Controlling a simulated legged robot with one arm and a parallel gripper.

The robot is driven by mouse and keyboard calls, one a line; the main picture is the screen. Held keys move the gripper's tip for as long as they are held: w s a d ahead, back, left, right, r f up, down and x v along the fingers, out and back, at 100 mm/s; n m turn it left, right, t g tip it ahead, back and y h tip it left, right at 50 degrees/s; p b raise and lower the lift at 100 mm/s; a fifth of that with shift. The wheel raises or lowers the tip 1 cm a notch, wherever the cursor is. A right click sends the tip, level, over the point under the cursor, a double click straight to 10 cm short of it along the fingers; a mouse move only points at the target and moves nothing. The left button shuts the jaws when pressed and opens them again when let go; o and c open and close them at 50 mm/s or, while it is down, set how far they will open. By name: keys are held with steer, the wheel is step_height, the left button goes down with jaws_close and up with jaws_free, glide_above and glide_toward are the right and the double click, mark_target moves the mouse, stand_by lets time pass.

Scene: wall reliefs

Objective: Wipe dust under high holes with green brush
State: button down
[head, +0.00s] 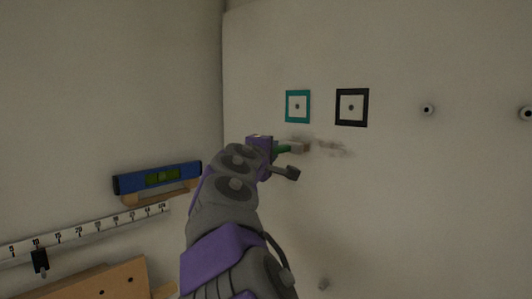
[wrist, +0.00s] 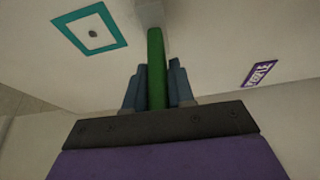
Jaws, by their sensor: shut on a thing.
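My gripper (wrist: 156,88) is shut on the green handle of the green brush (wrist: 156,60); the brush's pale head is at the top of the wrist view. In the head view the brush (head: 284,149) points right from my gripper (head: 270,150), with its pale head at or very near the wall. A grey-brown dust smudge (head: 335,149) lies on the wall just right of the brush head, below the two framed holes. The teal-framed hole (head: 297,106) is above the brush; it also shows in the wrist view (wrist: 92,34). The black-framed hole (head: 351,107) is to its right.
Two round wall fittings (head: 428,110) (head: 526,113) sit farther right. A blue level (head: 160,177) rests on a wooden support on the left wall, above a white numbered ruler (head: 85,231). A wooden board (head: 85,284) is at lower left. A purple label (wrist: 261,72) shows at right in the wrist view.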

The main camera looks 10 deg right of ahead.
mark_target(284, 150)
steer(key=shift+s+d+f, duration=0.1)
steer(key=shift+s+d, duration=0.3)
steer(key=shift+s, duration=0.05)
steer(key=shift+s+d, duration=0.5)
steer(key=shift+s, duration=0.35)
steer(key=shift+s+d, duration=0.15)
steer(key=shift+d, duration=0.15)
steer(key=shift+s+d+r, duration=0.5)
steer(key=shift+s+d, duration=2.65)
steer(key=shift+s, duration=2.65)
steer(key=w+a, duration=0.2)
steer(key=w, duration=0.4)
steer(key=shift+w+a+f, duration=0.25)
steer(key=shift+a+f, duration=0.15)
